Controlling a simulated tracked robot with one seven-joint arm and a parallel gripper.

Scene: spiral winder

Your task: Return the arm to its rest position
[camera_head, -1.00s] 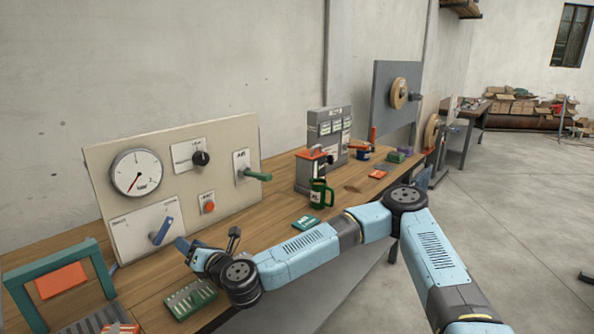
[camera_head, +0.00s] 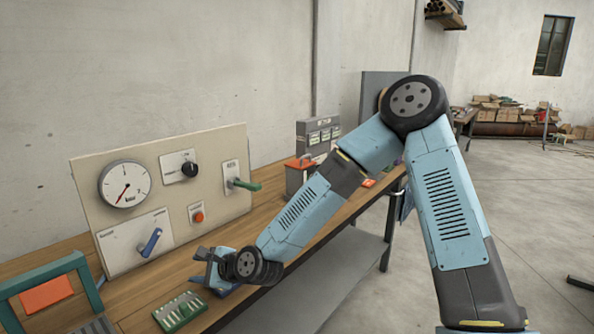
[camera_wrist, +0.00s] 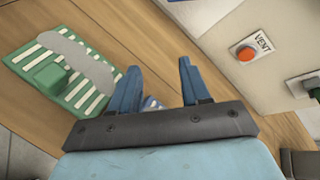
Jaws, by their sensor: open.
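My gripper (camera_wrist: 160,88) shows in the wrist view with its two blue fingers apart and nothing between them. My arm is bent, with the elbow raised high at the right and the forearm sloping down to the bench. A small blue object (camera_wrist: 152,102) lies beyond the gripper's base in the wrist view, partly hidden.
The beige panel (camera_head: 80,187) carries a gauge (camera_head: 125,187), a blue lever (camera_head: 151,243), a green lever (camera_head: 246,185) and a red VENT button (camera_wrist: 245,53). A green slotted block (camera_head: 180,312) lies on the bench near the gripper. Open floor (camera_head: 520,220) lies to the right.

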